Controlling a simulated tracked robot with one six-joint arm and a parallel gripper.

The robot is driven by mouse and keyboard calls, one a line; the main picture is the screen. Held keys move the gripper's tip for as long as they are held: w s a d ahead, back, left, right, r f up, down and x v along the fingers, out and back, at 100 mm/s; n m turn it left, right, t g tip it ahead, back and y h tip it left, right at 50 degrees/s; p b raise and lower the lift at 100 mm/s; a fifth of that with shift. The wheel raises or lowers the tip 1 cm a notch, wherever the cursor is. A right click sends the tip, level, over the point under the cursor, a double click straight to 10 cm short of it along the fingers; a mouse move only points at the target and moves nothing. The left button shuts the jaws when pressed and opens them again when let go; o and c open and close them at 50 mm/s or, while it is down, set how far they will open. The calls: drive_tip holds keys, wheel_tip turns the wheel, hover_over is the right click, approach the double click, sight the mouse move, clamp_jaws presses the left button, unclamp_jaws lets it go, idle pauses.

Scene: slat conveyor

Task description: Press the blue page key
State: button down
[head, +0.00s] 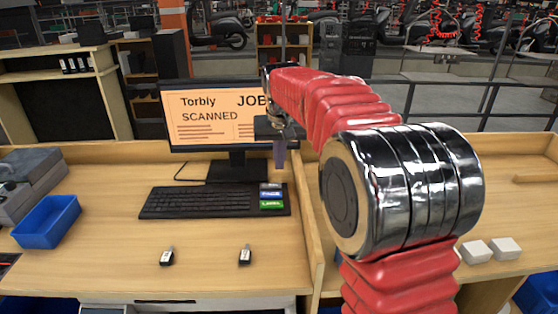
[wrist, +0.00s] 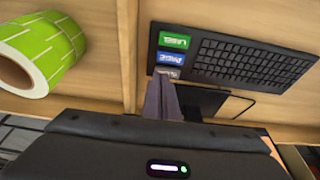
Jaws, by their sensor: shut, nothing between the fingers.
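The blue page key (head: 271,194) is the middle of three large keys at the right end of the black keyboard (head: 200,201). The green label key (head: 271,205) is on its near side and a grey key (head: 270,186) on its far side. My gripper (head: 279,165) is shut and empty, pointing down in front of the monitor, above the far side of the keys. In the wrist view my fingertips (wrist: 164,82) appear by the grey key (wrist: 168,73), partly covering it. The blue key (wrist: 171,59) and green key (wrist: 174,40) show clear there.
The monitor (head: 220,120) stands behind the keyboard, reading SCANNED. A wooden divider (head: 308,215) runs right of the keyboard. Two small fobs (head: 167,256) (head: 245,254) lie in front, and a blue bin (head: 45,222) stands left. A green label roll (wrist: 40,50) shows beyond the divider.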

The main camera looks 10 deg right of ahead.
approach(279, 194)
drive_tip(key=x, duration=0.5)
drive_tip(key=shift+w, duration=0.2)
drive_tip(key=shift+f, duration=0.6)
